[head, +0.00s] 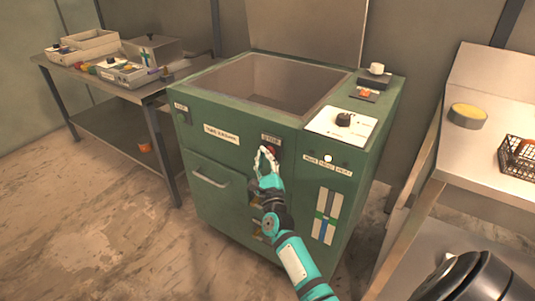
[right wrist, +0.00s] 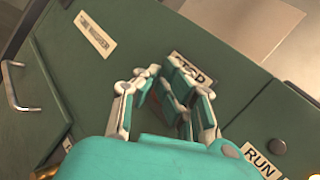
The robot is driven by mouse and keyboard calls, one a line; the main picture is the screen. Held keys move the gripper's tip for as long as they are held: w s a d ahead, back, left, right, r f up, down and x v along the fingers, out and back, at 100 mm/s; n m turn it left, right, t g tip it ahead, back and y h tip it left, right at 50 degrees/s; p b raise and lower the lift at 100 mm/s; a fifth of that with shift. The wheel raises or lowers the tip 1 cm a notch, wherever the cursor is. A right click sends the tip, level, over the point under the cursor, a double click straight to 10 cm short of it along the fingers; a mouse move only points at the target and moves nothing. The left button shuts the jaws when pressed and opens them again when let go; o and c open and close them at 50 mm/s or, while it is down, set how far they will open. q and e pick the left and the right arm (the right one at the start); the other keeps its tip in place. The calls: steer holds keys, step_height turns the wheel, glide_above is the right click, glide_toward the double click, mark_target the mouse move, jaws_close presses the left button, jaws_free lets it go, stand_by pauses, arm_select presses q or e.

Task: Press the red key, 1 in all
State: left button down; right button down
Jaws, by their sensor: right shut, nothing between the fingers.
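My left gripper is not in view.
A white panel with a black knob (head: 344,119) and an orange-red part (head: 364,93) are on the chamber's right top. A RUN label (right wrist: 262,160) is right of the fingers. A side table (head: 165,90) stands left, a bench (head: 470,150) right.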

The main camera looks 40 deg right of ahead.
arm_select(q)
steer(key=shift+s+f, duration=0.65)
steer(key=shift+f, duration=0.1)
arm_select(e)
steer(key=shift+s+a, duration=0.35)
steer(key=shift+a, duration=0.4)
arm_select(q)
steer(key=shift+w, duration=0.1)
